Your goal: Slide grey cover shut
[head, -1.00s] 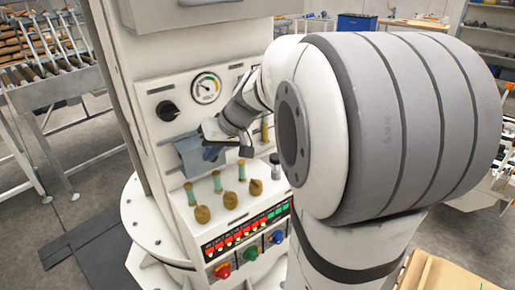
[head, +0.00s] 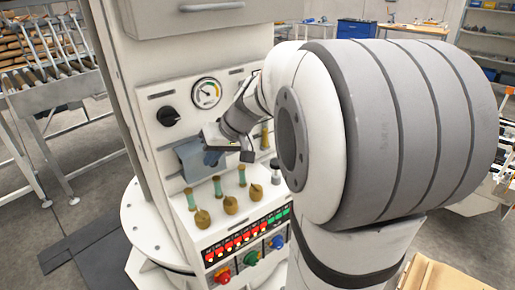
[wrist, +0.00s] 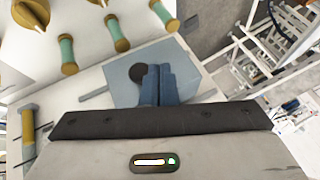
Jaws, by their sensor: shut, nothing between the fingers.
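The grey cover (head: 188,158) is a flat blue-grey plate on the front of the white column, below the black knob and the gauge. In the wrist view the cover (wrist: 192,72) bears a dark round spot (wrist: 138,72), and I cannot tell whether it is a knob or a hole. My gripper (head: 212,158) is at the right part of the cover in the head view. In the wrist view its blue fingers (wrist: 159,70) are together, with nothing between them. Their tips are over the cover, right beside the dark spot. Whether they touch it is unclear.
Several green-and-brass levers (head: 218,186) stand on the ledge just below the cover. A panel of lit red and green buttons (head: 245,238) and coloured knobs is lower down. A gauge (head: 207,93) sits above. A roller conveyor (head: 45,92) is at the far left.

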